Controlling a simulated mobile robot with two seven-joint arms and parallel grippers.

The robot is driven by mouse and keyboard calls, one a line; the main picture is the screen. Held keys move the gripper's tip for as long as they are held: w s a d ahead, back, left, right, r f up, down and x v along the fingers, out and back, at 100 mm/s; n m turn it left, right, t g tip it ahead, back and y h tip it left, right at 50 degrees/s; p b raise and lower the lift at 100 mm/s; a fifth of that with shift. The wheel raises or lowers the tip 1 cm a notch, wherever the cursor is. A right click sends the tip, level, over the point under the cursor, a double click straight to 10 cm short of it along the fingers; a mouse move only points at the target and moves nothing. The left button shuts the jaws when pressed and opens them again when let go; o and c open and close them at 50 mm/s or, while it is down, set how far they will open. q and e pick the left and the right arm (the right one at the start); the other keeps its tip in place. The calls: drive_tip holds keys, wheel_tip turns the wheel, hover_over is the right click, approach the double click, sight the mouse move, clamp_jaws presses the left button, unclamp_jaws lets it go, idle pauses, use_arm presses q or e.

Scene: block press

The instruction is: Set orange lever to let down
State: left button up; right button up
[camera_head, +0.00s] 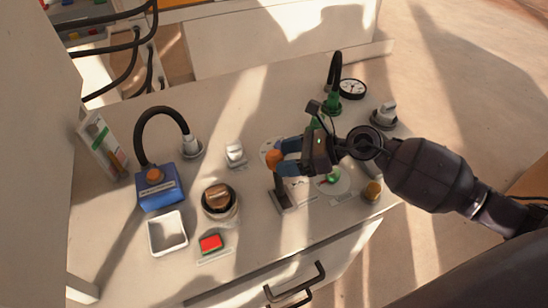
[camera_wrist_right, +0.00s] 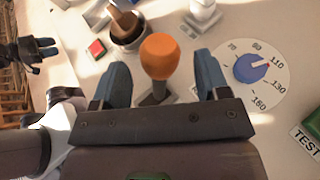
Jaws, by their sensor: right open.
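The orange lever has a round orange knob, which shows in the head view (camera_head: 273,158) and the right wrist view (camera_wrist_right: 159,56). It stands on a grey metal base plate (camera_head: 284,202) near the table's front. My right gripper (camera_head: 284,158) is open, with one blue finger on each side of the lever in the wrist view. A gap shows between the knob and each finger. The gripper hides part of the lever's shaft in the head view. My left gripper (camera_wrist_right: 46,48) shows small at the wrist view's left edge; its opening is unclear.
A blue dial (camera_wrist_right: 250,68) with a numbered scale sits beside the lever. A round pot (camera_head: 219,203), a red button (camera_head: 211,243) and a white tray (camera_head: 167,234) stand left of it. A brass knob (camera_head: 372,190) stands to the right. A drawer handle (camera_head: 295,287) juts from the front.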

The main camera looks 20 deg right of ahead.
sight(275, 159)
drive_tip(key=x, duration=0.3)
drive_tip(key=shift+a, duration=0.15)
drive_tip(key=shift+c, duration=0.4)
